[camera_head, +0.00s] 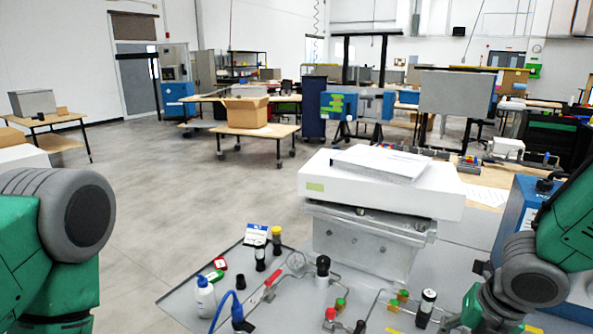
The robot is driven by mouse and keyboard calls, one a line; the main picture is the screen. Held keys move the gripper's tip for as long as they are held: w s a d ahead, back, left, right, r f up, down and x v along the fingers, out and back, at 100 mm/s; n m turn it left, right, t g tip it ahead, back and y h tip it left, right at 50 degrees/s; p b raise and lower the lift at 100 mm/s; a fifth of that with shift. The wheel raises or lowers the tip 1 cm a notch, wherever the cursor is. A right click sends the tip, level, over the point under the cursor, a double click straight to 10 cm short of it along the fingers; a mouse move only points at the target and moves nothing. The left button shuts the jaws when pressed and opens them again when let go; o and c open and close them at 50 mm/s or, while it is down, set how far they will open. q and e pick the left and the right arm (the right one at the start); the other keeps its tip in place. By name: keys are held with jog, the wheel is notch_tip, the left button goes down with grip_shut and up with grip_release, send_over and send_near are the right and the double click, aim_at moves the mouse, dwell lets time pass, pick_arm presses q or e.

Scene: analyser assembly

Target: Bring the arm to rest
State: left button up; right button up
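My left arm (50,225) shows at the left edge, with a green link and a rounded grey joint. Its gripper is outside the picture. My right arm (535,270) comes in from the right edge and bends down at a grey joint. The part at its lower end, which looks like my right gripper (485,310), is at the bottom edge, beside a dark-capped cylinder (426,305). Its fingers cannot be made out, so I cannot tell whether it is open or holds anything.
A grey bench (285,318) in front carries a white analyser box (385,185) on a metal stand, a white bottle (205,298), a gauge (296,262) and several small valves and pipes. A blue case (515,220) stands at right. Open floor (170,185) lies at left.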

jog(key=s+a+f+m, duration=0.1)
jog(key=s+f+m, duration=0.4)
jog(key=s+m, duration=0.1)
jog(key=s+a+f+m+g+y, duration=0.1)
jog(key=s+f+m, duration=0.5)
jog(key=m, duration=0.2)
jog(key=s+a+f+m+g, duration=0.1)
jog(key=s+f+m, duration=0.5)
jog(key=m, duration=0.2)
jog(key=shift+s+a+f, duration=0.1)
jog(key=shift+s, duration=0.1)
jog(key=s+d+f+m+h, duration=0.2)
jog(key=s+d+f+m, duration=0.25)
jog(key=s+m, duration=0.4)
pick_arm(q)
notch_tip(320, 180, down, 10)
jog(key=b, duration=1)
jog(key=shift+s, duration=0.2)
pick_arm(e)
jog(key=w+a+f, duration=0.1)
jog(key=w+f, duration=0.2)
jog(key=f, duration=0.5)
jog(key=shift+a+f+n, duration=0.25)
jog(key=shift+a+n, duration=0.05)
jog(key=shift+n, duration=0.15)
jog(key=shift+w, duration=0.1)
jog(key=shift+w, duration=0.1)
